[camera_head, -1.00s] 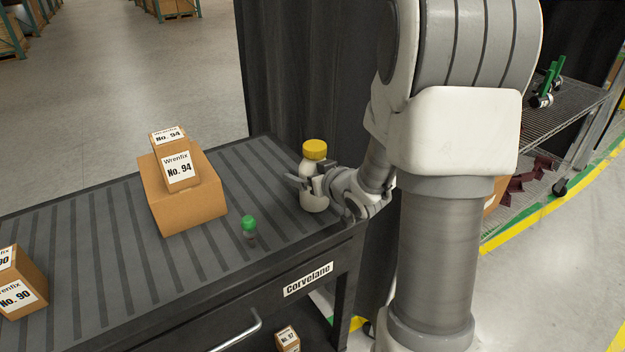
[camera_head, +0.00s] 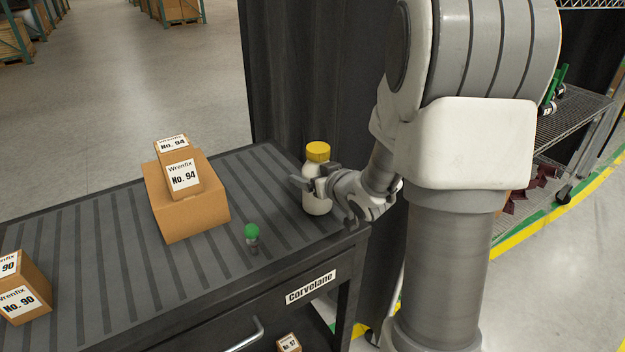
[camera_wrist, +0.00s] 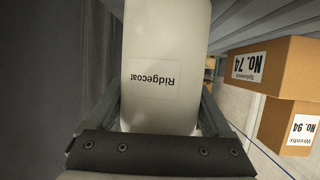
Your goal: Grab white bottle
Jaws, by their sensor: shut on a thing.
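The white bottle (camera_head: 316,204) with a yellow cap (camera_head: 318,151) stands upright near the right end of the grey ribbed cart top (camera_head: 110,275). My gripper (camera_head: 312,186) is around the bottle's middle from the right and shut on it. In the wrist view the bottle (camera_wrist: 160,80) fills the centre between the two fingers (camera_wrist: 152,118), with a label reading "Ridgecoat" upside down. Whether the bottle's base touches the cart top cannot be told for sure.
A small green-capped bottle (camera_head: 252,237) stands left of the white bottle. A No. 90 box (camera_head: 22,300) sits at the left edge. A dark curtain (camera_head: 300,80) hangs behind.

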